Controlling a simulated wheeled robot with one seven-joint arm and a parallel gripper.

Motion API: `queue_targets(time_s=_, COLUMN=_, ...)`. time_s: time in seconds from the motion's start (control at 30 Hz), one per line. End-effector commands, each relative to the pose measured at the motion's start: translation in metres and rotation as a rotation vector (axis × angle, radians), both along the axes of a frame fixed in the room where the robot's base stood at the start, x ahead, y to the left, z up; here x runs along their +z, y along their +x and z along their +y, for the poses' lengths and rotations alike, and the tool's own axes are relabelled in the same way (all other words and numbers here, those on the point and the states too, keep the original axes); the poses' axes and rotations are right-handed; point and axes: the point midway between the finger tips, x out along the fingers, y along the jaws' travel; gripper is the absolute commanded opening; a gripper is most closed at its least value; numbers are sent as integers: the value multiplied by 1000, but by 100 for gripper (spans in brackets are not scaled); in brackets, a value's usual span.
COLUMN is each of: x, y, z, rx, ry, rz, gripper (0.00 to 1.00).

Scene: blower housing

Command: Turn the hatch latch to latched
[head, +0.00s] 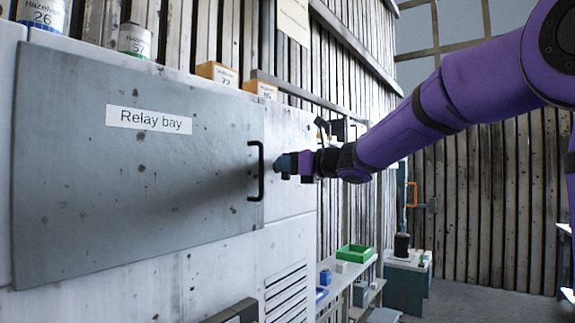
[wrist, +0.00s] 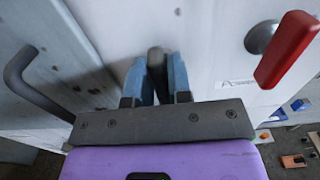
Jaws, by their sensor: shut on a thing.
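The hatch (head: 75,165) is a grey panel labelled "Relay bay" with a black bar handle (head: 257,170) near its right edge. The handle also shows at the left of the wrist view (wrist: 30,85). My gripper (head: 281,163) is just right of the handle, against the white housing face. In the wrist view my gripper (wrist: 156,68) has its blue fingers closed on a small grey piece, which looks like the hatch latch (wrist: 156,54). The fingers hide most of it, so I cannot tell which way it is turned.
A red lever (wrist: 290,48) on a round grey mount is on the housing to the right in the wrist view. Cans and yellow boxes (head: 217,74) stand on top of the housing.

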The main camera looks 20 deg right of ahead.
Motion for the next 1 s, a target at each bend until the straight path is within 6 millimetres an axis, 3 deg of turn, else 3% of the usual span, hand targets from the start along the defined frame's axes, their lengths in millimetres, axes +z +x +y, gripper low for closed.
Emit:
queue_targets(time_s=0.37, x=0, y=1, z=2, rx=1, ry=-116, rz=-83, gripper=0)
queue_targets(time_s=1.0, x=-1, y=-1, z=6, rx=0, ry=-593, rz=-431, gripper=0)
